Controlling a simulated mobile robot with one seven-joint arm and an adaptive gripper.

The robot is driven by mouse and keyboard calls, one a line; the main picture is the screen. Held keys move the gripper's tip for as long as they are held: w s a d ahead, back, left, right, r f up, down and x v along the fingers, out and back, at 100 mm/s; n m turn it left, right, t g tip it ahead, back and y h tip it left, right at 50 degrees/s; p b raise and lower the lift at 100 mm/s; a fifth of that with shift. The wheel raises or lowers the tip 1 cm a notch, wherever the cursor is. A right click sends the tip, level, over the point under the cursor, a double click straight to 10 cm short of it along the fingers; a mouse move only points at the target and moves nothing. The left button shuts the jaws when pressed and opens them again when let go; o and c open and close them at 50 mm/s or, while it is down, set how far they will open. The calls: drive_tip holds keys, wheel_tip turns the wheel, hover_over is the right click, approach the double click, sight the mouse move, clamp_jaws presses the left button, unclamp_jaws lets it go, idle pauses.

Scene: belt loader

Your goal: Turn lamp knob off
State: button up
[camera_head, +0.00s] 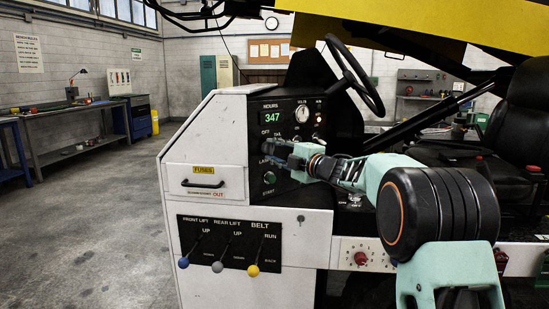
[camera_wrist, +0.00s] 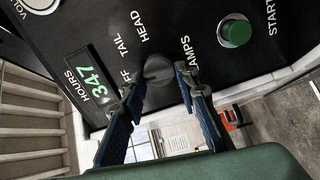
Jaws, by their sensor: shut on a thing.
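The lamp knob (camera_wrist: 158,72) is a dark round knob on the black panel in the wrist view, with the labels OFF, TAIL, HEAD and LAMPS around it. A pointer ridge shows on its face, but I cannot tell clearly which label it points to. My gripper (camera_wrist: 159,90) has one finger on each side of the knob and is shut on it. In the head view my gripper (camera_head: 284,152) reaches the panel (camera_head: 286,112) from the right and hides the knob.
A green START button (camera_head: 269,178) is just below my gripper. The hours display (camera_head: 270,117) reads 347 above it. A steering wheel (camera_head: 354,78) stands above right. A fuse drawer (camera_head: 205,183) and blue, grey and yellow levers (camera_head: 253,270) are lower left.

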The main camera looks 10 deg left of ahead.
drive_tip(key=shift+n+b, duration=0.35)
drive_tip(key=shift+n, duration=0.25)
drive_tip(key=o, duration=1.1)
drive_tip(key=shift+o, duration=0.2)
drive_tip(key=shift+d, duration=0.1)
drive_tip(key=v, duration=1.2)
